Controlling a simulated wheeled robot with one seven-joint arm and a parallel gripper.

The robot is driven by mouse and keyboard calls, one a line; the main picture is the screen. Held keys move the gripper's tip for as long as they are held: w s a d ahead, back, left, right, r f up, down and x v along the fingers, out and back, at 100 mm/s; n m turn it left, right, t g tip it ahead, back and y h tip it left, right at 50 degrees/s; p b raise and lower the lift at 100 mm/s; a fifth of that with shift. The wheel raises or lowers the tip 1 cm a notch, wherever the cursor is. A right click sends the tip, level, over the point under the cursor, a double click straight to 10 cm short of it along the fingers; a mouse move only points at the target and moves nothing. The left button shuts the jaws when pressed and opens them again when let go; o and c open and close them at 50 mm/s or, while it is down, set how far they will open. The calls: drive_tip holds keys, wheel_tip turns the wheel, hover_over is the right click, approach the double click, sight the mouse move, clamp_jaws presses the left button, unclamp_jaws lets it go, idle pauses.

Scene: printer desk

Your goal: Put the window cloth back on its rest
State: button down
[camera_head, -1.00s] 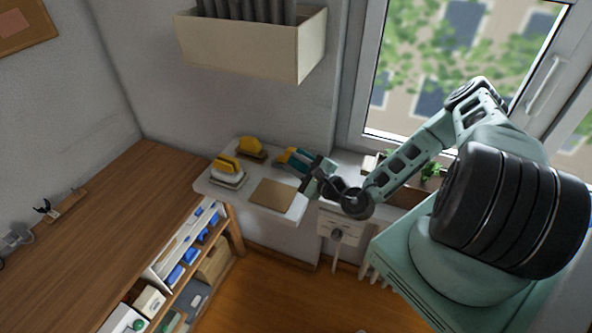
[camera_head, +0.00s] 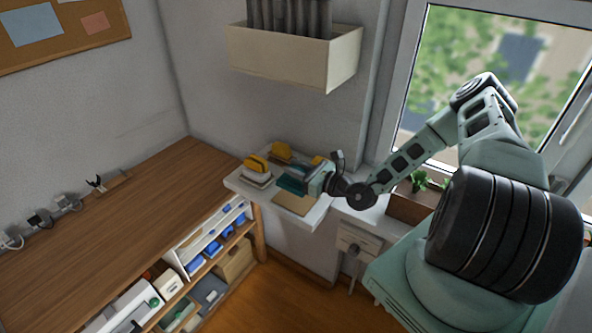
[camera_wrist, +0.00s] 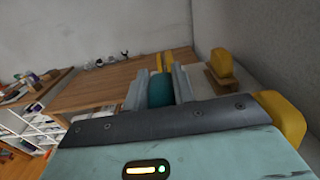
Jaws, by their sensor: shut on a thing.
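My gripper (camera_head: 305,182) is shut on a teal piece, which looks like the window cloth (camera_head: 291,185). It holds the cloth over the white ledge (camera_head: 243,185), near a flat tan pad (camera_head: 296,205). In the wrist view, the teal cloth (camera_wrist: 160,91) shows between the two grey fingers (camera_wrist: 160,85). I cannot tell from the views which piece is the cloth's rest. The gripper and cloth hide part of the ledge, and I cannot tell whether the cloth touches it.
A yellow-topped item on a white base (camera_head: 257,168) stands left of the gripper. A yellow block (camera_head: 281,151) on a wooden holder is behind. Another yellow piece (camera_head: 317,160) is close behind the gripper. A cream wall box (camera_head: 290,58) hangs above; a planter (camera_head: 410,207) is right.

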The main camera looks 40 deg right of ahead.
sight(296, 183)
drive_tip(key=shift+r+p, duration=0.15)
drive_tip(key=shift+p, duration=0.3)
drive_tip(key=shift+f+b, duration=1.1)
drive_tip(key=shift+f, duration=1.25)
drive_tip(key=shift+f+p, duration=0.15)
drive_tip(key=shift+p, duration=0.45)
drive_tip(key=shift+f, duration=0.4)
drive_tip(key=shift+r+p, duration=0.35)
drive_tip(key=shift+p, duration=0.15)
drive_tip(key=shift+f+b, duration=0.3)
drive_tip(key=shift+f, duration=0.25)
